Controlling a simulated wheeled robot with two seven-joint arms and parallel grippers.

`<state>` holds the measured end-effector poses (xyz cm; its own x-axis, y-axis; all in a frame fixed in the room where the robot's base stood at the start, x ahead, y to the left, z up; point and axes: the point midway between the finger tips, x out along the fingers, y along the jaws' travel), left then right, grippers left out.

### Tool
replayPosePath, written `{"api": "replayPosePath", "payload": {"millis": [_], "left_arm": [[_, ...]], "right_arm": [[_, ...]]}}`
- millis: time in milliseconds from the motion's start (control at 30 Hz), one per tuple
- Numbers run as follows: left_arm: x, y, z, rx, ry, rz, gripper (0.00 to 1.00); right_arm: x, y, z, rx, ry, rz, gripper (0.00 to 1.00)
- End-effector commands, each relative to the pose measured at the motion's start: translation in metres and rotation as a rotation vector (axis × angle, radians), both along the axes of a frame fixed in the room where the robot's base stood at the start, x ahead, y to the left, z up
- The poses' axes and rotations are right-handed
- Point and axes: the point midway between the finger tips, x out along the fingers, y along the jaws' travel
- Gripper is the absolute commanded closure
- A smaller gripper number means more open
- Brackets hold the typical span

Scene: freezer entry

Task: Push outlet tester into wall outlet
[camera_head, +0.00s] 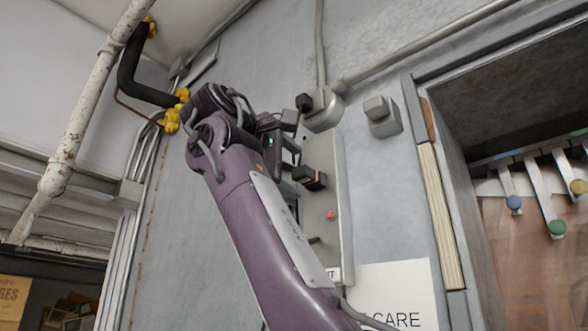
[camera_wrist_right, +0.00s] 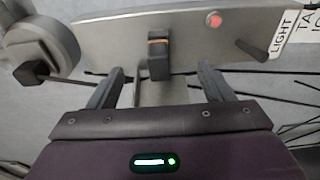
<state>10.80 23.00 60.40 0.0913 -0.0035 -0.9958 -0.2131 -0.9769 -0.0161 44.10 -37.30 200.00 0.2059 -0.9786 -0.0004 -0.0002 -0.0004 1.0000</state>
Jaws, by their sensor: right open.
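A dark block with an orange band, which looks like the outlet tester (camera_head: 311,178), sticks out from a grey metal wall panel (camera_head: 328,225). It also shows in the right wrist view (camera_wrist_right: 158,55), at the upper middle. I cannot tell how deep it sits, and the outlet behind it is hidden. My right gripper (camera_head: 290,156) is just left of the panel in the head view. In the wrist view its open fingers (camera_wrist_right: 152,78) point toward the panel, with the block beyond and between their tips. No contact shows. My left gripper is out of view.
A round conduit box (camera_head: 323,108) with a dark block on it is above the panel. A small grey box (camera_head: 381,116) is to its right. The panel carries a red light (camera_wrist_right: 214,20) and a dark lever (camera_wrist_right: 252,50). A doorway with hanging strips (camera_head: 525,220) is at right.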

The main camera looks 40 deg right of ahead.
Motion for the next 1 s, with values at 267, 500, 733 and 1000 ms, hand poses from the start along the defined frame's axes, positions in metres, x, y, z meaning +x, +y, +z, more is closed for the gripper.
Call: {"api": "replayPosePath", "payload": {"millis": [267,500,733,1000], "left_arm": [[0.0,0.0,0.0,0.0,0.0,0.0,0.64],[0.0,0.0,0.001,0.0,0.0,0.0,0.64],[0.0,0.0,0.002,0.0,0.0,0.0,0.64],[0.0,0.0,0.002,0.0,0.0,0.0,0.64]], "right_arm": [[-0.001,0.012,0.0,-0.002,0.0,0.0,0.26],[-0.002,0.021,0.0,-0.001,0.001,0.0,0.26],[-0.003,0.031,0.001,-0.002,0.0,0.001,0.26],[-0.004,0.038,0.0,0.0,0.0,0.0,0.26]]}}
